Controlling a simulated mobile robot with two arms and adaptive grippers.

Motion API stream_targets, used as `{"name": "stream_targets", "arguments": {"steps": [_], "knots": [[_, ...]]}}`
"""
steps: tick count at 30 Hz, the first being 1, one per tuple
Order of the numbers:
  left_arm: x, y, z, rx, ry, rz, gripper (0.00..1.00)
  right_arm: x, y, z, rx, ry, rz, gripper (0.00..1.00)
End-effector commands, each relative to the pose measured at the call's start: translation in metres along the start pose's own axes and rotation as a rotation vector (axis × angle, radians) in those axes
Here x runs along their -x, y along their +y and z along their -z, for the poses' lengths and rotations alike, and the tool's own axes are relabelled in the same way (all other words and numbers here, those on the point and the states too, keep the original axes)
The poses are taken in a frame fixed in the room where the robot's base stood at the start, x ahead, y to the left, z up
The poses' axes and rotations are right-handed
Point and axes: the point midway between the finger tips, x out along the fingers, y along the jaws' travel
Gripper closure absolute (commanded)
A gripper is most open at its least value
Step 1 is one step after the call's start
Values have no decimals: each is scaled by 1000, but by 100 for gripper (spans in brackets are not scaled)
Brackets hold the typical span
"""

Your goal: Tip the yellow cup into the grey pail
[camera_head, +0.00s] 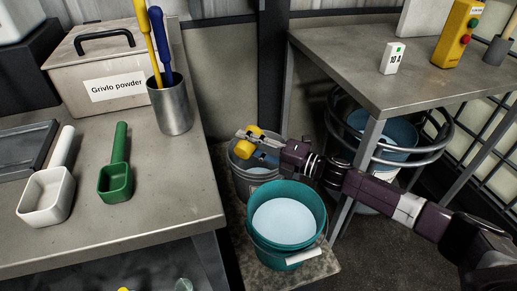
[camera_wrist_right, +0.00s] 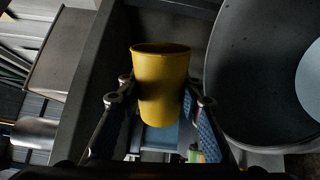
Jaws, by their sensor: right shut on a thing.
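The yellow cup (camera_head: 246,143) is held over the grey pail (camera_head: 239,179) in the head view, tilted on its side. My right gripper (camera_head: 258,143) is shut on it, and the arm comes in from the right. In the right wrist view the yellow cup (camera_wrist_right: 160,88) sits between the two fingers of my right gripper (camera_wrist_right: 160,98). Its inside is barely visible, so I cannot tell what it holds. A large grey round rim and wall, apparently the grey pail (camera_wrist_right: 250,95), fill the right of that view. The pail's inside is partly hidden by cup and gripper. My left gripper is not in view.
A teal bucket (camera_head: 287,257) with pale contents stands just in front of the pail. The left bench (camera_head: 150,225) holds a white scoop (camera_head: 46,195), a green scoop (camera_head: 115,180), a metal beaker (camera_head: 171,105) and a powder box (camera_head: 75,80). A right table (camera_head: 350,65) stands behind my arm.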

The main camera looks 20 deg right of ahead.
Motion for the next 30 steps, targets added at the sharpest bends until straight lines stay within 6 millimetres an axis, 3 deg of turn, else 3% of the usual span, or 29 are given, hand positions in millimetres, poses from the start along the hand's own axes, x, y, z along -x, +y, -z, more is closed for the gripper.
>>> {"name": "stream_targets", "arguments": {"steps": [30], "knots": [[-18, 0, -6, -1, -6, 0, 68, 0, -7, -3, -137, 1, -1, 83]]}}
